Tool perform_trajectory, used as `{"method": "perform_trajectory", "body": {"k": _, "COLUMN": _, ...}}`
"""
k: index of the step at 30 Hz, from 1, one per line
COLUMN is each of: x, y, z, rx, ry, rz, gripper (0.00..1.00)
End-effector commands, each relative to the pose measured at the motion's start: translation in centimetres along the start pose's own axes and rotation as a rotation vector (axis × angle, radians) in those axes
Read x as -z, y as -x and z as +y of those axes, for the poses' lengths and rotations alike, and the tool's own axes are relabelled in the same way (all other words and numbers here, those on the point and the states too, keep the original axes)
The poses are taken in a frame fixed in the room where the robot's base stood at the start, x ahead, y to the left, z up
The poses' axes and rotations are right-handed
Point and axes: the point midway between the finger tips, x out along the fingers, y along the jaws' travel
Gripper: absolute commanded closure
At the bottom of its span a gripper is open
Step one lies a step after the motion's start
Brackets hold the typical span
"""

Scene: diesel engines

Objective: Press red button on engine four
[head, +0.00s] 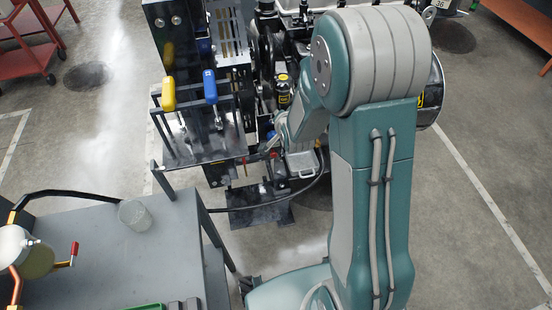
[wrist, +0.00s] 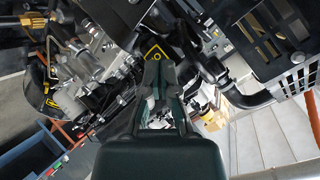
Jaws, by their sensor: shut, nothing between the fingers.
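My gripper (wrist: 158,72) is shut and empty in the wrist view, with its dark fingers pointing into the engine's machinery. A yellow and black diamond label (wrist: 155,52) shows just beyond the fingertips; I cannot tell whether they touch anything. In the head view my teal arm reaches down to the engine (head: 266,45), which stands at top centre. The gripper end is small there and partly lost against dark parts. I cannot make out a red button for certain in either view, and no engine number is legible on this engine.
A stand with a yellow handle (head: 168,93) and a blue handle (head: 210,86) is left of the engine. A grey table (head: 165,235) with a clear cup (head: 135,215) fills the lower left. A black hose (head: 255,207) runs below the engine.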

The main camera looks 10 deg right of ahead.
Motion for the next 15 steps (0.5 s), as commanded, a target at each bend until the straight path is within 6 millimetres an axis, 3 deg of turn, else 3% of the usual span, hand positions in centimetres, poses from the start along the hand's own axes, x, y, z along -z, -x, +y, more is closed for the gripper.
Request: {"method": "perform_trajectory", "body": {"k": 15, "x": -4.4, "y": -5.1, "z": 4.8, "rx": 0.106, "ry": -0.204, "rz": 0.074, "gripper": 1.00}}
